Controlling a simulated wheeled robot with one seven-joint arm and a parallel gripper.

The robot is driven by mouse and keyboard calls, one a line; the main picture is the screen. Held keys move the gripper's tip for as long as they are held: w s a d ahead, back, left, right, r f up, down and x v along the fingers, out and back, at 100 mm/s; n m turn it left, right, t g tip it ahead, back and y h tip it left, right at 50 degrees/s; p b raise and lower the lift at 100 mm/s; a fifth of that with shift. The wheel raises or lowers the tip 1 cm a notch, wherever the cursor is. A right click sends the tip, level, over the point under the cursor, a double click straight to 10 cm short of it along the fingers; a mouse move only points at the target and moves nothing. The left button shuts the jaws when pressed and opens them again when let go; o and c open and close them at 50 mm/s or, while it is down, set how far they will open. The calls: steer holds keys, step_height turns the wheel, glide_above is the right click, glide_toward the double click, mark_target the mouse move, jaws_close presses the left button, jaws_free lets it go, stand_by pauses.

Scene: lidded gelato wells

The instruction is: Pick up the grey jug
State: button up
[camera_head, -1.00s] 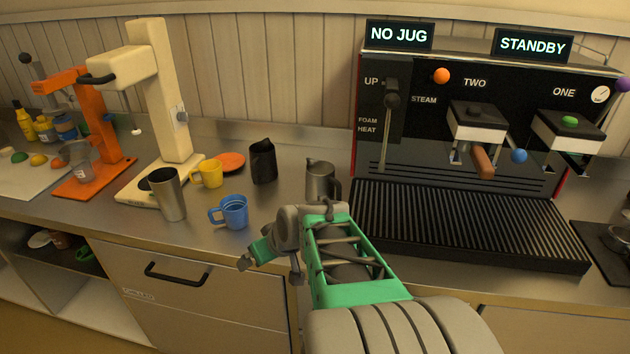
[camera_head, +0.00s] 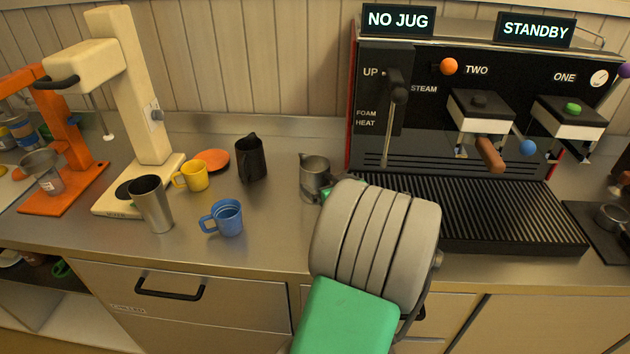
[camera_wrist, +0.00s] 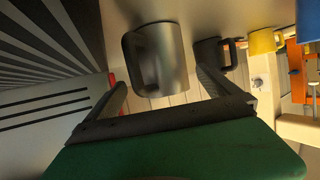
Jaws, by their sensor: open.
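The grey jug (camera_head: 314,172) is a metal pitcher standing upright on the counter, left of the coffee machine's drip tray. In the wrist view the jug (camera_wrist: 170,55) is large and lies ahead, in line with the space between my two fingers. My gripper (camera_wrist: 162,79) is open and empty. I cannot tell how far the fingertips are from the jug's wall.
A black jug (camera_head: 250,160), a yellow mug (camera_head: 194,177), a blue mug (camera_head: 227,218) and a steel cup (camera_head: 152,205) stand to the left. The coffee machine's drip tray (camera_head: 500,215) is close on the right. Its screen reads "NO JUG".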

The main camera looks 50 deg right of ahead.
mark_target(321, 181)
steer(key=x, duration=0.3)
steer(key=p+x, duration=0.1)
steer(key=x, duration=0.2)
steer(key=shift+w+a+f+p, duration=0.15)
steer(key=shift+w+f+p, duration=0.05)
steer(key=shift+w+p, duration=0.1)
steer(key=shift+s, duration=0.1)
steer(key=c, duration=1.5)
steer(key=shift+c, duration=0.3)
steer(key=shift+r, duration=0.15)
